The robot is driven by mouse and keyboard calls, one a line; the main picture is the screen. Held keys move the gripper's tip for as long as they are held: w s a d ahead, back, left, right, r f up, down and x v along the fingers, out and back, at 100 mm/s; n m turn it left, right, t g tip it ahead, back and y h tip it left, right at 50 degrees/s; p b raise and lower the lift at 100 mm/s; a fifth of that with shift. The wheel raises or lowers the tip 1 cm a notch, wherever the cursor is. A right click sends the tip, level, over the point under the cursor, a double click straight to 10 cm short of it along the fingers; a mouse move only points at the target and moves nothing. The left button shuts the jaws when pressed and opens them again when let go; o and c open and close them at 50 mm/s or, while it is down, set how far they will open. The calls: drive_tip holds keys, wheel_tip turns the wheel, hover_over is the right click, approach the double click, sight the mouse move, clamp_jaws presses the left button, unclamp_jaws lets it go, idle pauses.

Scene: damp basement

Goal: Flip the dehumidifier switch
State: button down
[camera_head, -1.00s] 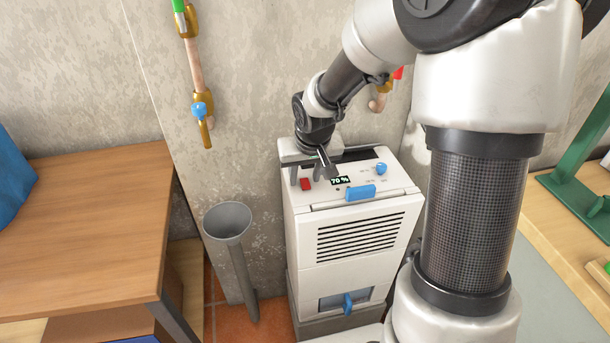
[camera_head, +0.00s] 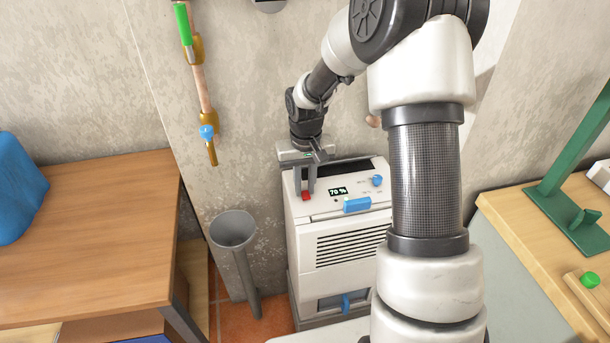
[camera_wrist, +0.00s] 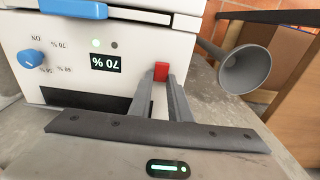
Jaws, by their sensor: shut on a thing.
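The dehumidifier (camera_head: 345,240) is a white box with a dark vent grille, standing against the wall. Its top panel has a red switch (camera_head: 306,196), a display reading 70 %, a blue dial (camera_head: 377,180) and a blue handle (camera_head: 357,204). My gripper (camera_head: 305,192) points down at the panel's left side, its fingertips at the red switch. In the wrist view the red switch (camera_wrist: 161,71) sits between the tips of my gripper (camera_wrist: 163,80), which is shut on it. The fingers partly cover the switch, and I cannot tell which way it is set.
A grey funnel-topped pipe (camera_head: 233,230) stands just left of the dehumidifier. A wooden table (camera_head: 100,220) is at the left, and a workbench (camera_head: 545,225) with a green frame (camera_head: 570,170) is at the right. A pipe with a blue valve (camera_head: 207,132) runs down the wall.

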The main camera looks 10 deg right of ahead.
sight(305, 195)
idle(0.3)
drive_tip(key=c, duration=1.6)
unclamp_jaws()
drive_tip(key=shift+c, duration=0.2)
wheel_tip(305, 195, up, 17)
drive_tip(key=s+p, duration=0.1)
drive_tip(key=p, duration=0.1)
drive_tip(key=shift+r+p, duration=0.2)
drive_tip(key=shift+p, duration=0.15)
